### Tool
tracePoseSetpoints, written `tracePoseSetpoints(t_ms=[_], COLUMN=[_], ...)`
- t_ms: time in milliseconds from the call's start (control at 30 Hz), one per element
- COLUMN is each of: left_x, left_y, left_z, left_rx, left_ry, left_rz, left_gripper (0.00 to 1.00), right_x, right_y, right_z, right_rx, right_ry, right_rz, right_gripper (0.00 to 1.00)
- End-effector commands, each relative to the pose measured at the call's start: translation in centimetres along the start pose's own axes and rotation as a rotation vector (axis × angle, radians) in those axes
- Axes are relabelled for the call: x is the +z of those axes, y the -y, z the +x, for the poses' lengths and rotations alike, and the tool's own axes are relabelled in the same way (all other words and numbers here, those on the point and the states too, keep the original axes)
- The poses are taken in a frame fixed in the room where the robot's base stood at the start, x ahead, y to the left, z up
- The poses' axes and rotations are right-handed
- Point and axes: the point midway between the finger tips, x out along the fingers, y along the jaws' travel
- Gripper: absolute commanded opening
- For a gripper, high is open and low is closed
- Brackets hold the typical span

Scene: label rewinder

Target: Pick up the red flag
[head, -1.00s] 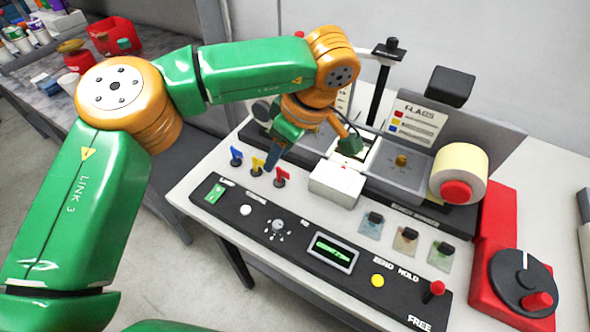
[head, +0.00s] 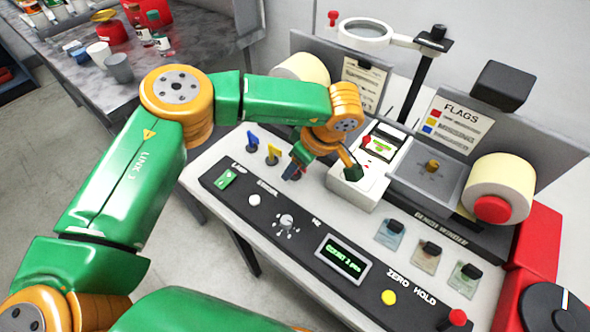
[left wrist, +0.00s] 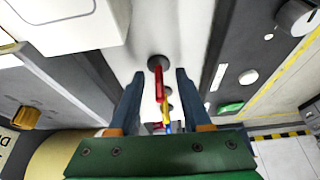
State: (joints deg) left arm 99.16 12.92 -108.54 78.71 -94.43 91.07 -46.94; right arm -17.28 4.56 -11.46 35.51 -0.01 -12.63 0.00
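The red flag shows in the left wrist view (left wrist: 159,82), on a thin stem in a dark round socket on the pale machine top. My left gripper (left wrist: 160,78) is open, with one blue finger on each side of the red flag and a gap visible on both sides. In the head view my left gripper (head: 294,172) reaches down to the flag row, and it mostly hides the red flag there. A yellow flag (head: 272,151) and a blue flag (head: 252,138) stand to its left. My right gripper is not in view.
A control panel with a display (head: 343,259) runs along the front. A white printer-like box (head: 355,190) stands just right of my left gripper. Label rolls (head: 497,187), a magnifier (head: 365,35) and a flags sign (head: 452,122) stand behind.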

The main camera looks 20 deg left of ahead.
Motion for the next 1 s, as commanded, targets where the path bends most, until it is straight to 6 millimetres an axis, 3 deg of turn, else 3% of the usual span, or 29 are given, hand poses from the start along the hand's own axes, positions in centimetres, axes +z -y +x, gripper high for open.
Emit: tracePoseSetpoints(t_ms=[33,167,200,667,800,1000], left_x=[0.0,0.0,0.0,-0.2,-1.0,-0.9], left_y=[0.0,0.0,0.0,-0.1,0.0,4.0], left_z=[0.0,0.0,0.0,-0.5,-2.8,-8.8], left_rx=[0.0,0.0,0.0,0.003,0.007,0.009], left_ry=[0.0,0.0,0.0,0.0,0.001,-0.001], left_rz=[0.0,0.0,0.0,-0.001,-0.002,0.001], left_gripper=[0.38,0.03,0.0,0.0,0.0,0.0], right_x=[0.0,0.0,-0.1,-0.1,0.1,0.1], right_y=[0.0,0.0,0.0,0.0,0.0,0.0], right_z=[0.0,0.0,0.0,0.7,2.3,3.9], right_rx=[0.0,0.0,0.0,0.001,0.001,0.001], right_ry=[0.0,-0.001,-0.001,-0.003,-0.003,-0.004], right_rz=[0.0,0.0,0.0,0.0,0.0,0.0], right_gripper=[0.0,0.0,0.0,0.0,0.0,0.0])
